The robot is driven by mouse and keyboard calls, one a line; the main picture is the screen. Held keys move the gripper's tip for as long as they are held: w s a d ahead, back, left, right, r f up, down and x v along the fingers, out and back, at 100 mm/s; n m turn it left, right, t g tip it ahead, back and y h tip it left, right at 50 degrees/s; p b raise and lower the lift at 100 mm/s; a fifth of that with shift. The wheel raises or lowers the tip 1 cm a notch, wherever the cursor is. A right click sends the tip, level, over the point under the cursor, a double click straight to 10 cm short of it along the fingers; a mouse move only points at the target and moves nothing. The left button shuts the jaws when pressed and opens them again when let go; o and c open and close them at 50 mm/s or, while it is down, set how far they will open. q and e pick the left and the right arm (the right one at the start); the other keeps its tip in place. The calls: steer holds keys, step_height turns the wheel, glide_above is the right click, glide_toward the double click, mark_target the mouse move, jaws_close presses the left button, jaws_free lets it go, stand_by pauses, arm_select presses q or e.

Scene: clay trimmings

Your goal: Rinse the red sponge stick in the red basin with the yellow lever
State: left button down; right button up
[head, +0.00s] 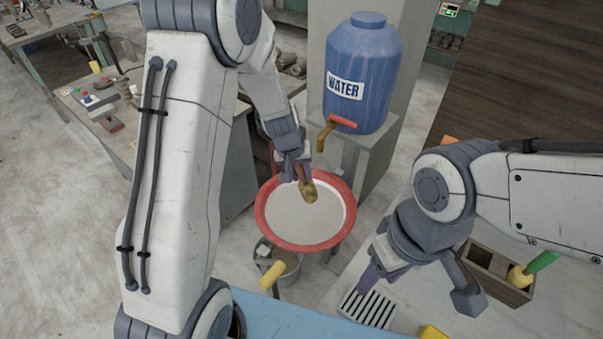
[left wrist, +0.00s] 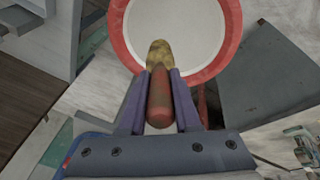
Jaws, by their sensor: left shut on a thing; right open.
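My left gripper (head: 293,172) is shut on the red sponge stick, whose red handle (left wrist: 159,100) lies between its fingers in the left wrist view. The yellow-brown sponge end (head: 308,192) points down over the pale inside of the red basin (head: 304,246); I cannot tell whether it touches the bottom. The basin looks empty of water. A lever with a yellow grip (head: 272,275) stands in front of the basin, lower left. My right gripper (head: 420,290) is open and empty, to the right of the basin.
A blue water tank (head: 363,75) with a brass spout (head: 324,136) and red tap handle (head: 342,122) stands behind the basin. A grate (head: 367,310) and a wooden box (head: 488,277) lie at lower right.

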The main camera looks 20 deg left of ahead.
mark_target(303, 188)
arm_select(q)
step_height(303, 188, down, 4)
steer(key=b, duration=0.3)
step_height(303, 188, down, 6)
steer(key=b, duration=0.6)
steer(key=shift+d+r, duration=0.1)
steer(key=shift+d, duration=0.05)
steer(key=shift+w+d, duration=0.2)
steer(key=shift+d, duration=0.05)
stand_by(0.6)
